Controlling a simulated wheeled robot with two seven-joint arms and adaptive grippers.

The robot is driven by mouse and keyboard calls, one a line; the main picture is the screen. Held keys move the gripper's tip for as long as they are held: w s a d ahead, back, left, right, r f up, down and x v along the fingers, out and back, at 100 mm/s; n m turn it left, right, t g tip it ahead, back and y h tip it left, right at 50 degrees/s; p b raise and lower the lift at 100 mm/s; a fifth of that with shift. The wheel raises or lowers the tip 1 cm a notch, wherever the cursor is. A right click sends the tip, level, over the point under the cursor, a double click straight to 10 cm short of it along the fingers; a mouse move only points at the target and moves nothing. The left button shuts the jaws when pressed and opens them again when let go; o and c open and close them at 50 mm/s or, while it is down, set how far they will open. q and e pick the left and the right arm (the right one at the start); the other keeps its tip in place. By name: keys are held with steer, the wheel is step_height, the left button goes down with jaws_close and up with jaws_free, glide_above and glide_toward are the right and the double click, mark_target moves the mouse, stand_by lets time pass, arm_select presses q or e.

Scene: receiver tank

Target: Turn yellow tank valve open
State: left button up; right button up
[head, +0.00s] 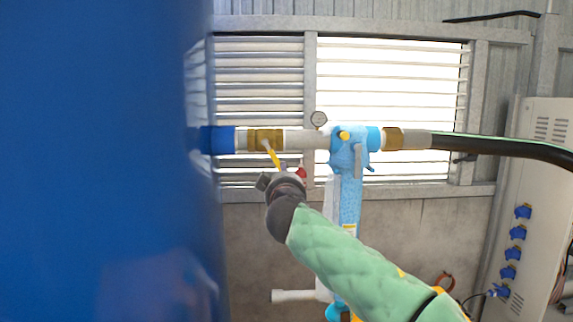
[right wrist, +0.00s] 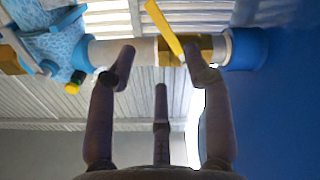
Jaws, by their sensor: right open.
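The yellow valve handle (head: 271,153) slants down and right from a brass valve body (head: 258,138) on the horizontal pipe beside the blue tank (head: 105,150). In the right wrist view the yellow handle (right wrist: 162,28) slants across the gap between the fingertips, beyond them and nearer the right finger. The brass body (right wrist: 205,46) is partly behind that finger. My right gripper (head: 284,174) is just below the handle; it is open and empty in the right wrist view (right wrist: 161,70). I cannot tell whether a finger touches the handle. My left gripper is out of view.
A black hose (head: 500,147) runs right. A grey cabinet (head: 530,200) stands at right. The tank wall closes off the left side.

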mark_target(275, 160)
steer(key=w+p, duration=0.5)
steer(key=w, duration=0.4)
steer(key=shift+w+p, duration=0.25)
steer(key=shift+p, duration=0.1)
steer(key=shift+r, duration=0.1)
jaws_close()
